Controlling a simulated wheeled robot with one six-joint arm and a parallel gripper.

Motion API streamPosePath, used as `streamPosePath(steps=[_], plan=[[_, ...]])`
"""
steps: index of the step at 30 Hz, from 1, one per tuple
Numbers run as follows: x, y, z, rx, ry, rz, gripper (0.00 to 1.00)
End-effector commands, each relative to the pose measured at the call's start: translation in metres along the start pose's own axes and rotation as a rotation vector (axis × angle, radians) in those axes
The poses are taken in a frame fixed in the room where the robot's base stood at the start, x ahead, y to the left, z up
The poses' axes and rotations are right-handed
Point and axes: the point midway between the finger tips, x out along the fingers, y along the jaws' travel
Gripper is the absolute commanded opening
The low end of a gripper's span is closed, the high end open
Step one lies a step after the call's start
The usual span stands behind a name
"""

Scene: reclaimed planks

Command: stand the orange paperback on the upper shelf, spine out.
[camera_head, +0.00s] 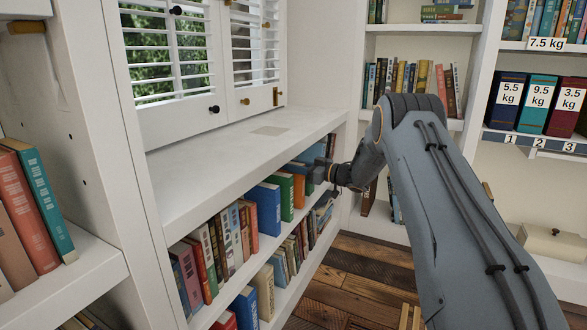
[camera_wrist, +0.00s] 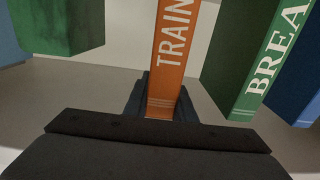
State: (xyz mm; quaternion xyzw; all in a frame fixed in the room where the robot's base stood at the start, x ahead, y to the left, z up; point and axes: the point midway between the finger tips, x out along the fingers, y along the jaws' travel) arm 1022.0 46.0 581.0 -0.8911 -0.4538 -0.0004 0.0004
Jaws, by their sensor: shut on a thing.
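The orange paperback (camera_wrist: 172,55) is upright, its spine with white letters "TRAIN" facing the wrist camera. In the head view the orange paperback (camera_head: 299,184) is in the upper row of the low bookcase under the window, partly hidden by my gripper (camera_head: 318,172). In the wrist view my gripper (camera_wrist: 163,102) is shut on the lower part of the book, with a dark finger on each side. The upper shelf (camera_wrist: 105,90) shows bare around it. I cannot tell whether the book's foot touches the shelf.
A green book (camera_wrist: 60,25) stands left of the paperback, and a green book lettered "BREA" (camera_wrist: 255,65) stands right, each with a gap. A blue book (camera_head: 265,207) is farther along the row. The white top board (camera_head: 235,160) lies above the row. A lower shelf holds more books.

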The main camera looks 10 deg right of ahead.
Motion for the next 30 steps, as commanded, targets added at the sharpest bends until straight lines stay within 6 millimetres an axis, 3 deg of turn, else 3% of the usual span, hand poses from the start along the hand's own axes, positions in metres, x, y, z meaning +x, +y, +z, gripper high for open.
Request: streamPosePath(steps=[24, 25, 28, 30], plan=[[0.0021, 0.0001, 0.0040, -0.001, 0.002, 0.000, 0.00], [0.0021, 0.0001, 0.0038, -0.001, 0.002, 0.000, 0.27], [0.0020, 0.0001, 0.0038, -0.001, 0.001, 0.000, 0.43], [0.0020, 0.0000, 0.0040, -0.001, 0.001, 0.000, 0.45]])
